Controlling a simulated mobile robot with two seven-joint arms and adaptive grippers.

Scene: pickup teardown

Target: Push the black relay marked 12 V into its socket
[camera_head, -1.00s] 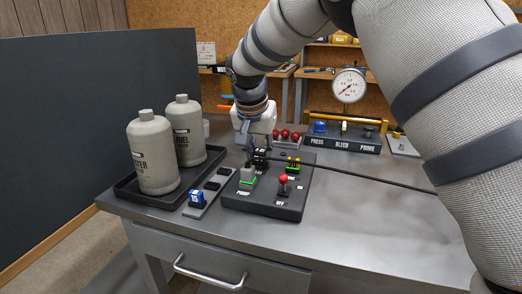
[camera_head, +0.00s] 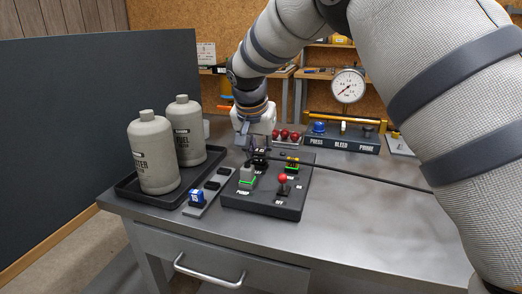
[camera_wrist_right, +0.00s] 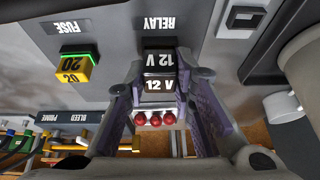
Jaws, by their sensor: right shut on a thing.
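The black relay (camera_wrist_right: 160,82) shows its white 12 V marking on two faces in the right wrist view. It stands between the purple-padded fingers of my right gripper (camera_wrist_right: 162,95), which is shut on it. In the head view the relay (camera_head: 260,158) is at the back of the dark panel, and my right gripper (camera_head: 258,147) is above it. The RELAY label (camera_wrist_right: 154,23) is printed right beside the relay. The socket is hidden under the relay, and I cannot tell how deep the relay sits. My left gripper is not in view.
The dark panel (camera_head: 267,207) also carries a yellow fuse (camera_head: 292,166), a grey block (camera_head: 247,174) and a red-knobbed lever (camera_head: 283,180). Two bottles (camera_head: 153,157) stand in a tray at left. A black cable (camera_head: 365,175) runs right. The table's front right is clear.

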